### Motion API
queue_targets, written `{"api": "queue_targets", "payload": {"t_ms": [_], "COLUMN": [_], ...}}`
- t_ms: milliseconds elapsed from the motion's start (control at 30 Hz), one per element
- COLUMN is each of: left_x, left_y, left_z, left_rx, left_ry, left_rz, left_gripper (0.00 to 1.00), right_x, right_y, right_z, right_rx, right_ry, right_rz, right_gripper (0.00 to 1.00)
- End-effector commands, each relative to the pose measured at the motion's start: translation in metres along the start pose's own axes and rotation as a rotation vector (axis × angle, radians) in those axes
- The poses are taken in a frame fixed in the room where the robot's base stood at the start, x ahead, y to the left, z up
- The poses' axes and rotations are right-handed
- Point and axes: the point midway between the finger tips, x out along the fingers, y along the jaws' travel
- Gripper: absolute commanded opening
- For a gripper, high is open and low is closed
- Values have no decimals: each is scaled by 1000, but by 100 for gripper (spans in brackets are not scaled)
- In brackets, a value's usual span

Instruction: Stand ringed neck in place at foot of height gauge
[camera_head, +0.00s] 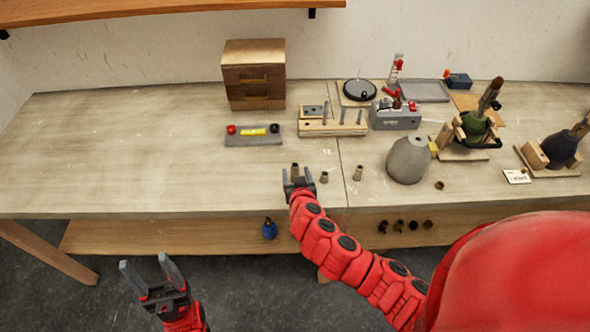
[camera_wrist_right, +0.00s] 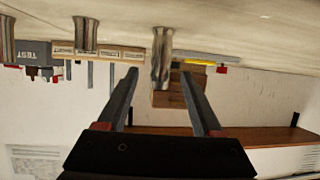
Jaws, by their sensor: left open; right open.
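Three small grey-brown necks stand upright on the bench: a left one (camera_head: 295,168), a middle one (camera_head: 324,177) and a right one (camera_head: 358,173). I cannot tell which is ringed. My right gripper (camera_head: 297,174) is open at the left neck. In the right wrist view, which is upside down, this neck (camera_wrist_right: 162,57) shows between and just beyond the open fingertips (camera_wrist_right: 158,72), not clasped. A slim upright post with red parts (camera_head: 398,66) at the back may be the height gauge; I cannot tell. My left gripper (camera_head: 146,262) is open and empty, in front of the bench.
A grey lamp body (camera_head: 408,160) stands right of the necks. Behind are a wooden block with pegs (camera_head: 332,128), a grey test box (camera_head: 396,117), a drawer box (camera_head: 254,75) and a grey tray with red and black knobs (camera_head: 253,135). The bench's left side is clear.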

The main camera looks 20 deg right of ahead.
Motion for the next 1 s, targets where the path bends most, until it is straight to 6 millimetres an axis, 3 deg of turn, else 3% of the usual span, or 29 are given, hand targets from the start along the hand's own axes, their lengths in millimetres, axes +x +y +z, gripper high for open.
{"api": "queue_targets", "payload": {"t_ms": [67,300,633,1000], "left_x": [10,14,14,14], "left_y": [0,-1,-1,-1], "left_z": [-2,-2,-2,-2], "left_rx": [0,0,0,0], "left_ry": [0,0,0,0], "left_rz": [0,0,0,0], "left_gripper": [62,62,62,62], "right_x": [8,28,30,30], "right_y": [0,-1,0,0], "right_z": [-4,-3,-1,-1], "right_rx": [-2,1,1,1], "right_ry": [0,2,1,1], "right_rz": [-1,-3,-3,-2], "right_gripper": [68,68,66,0]}}
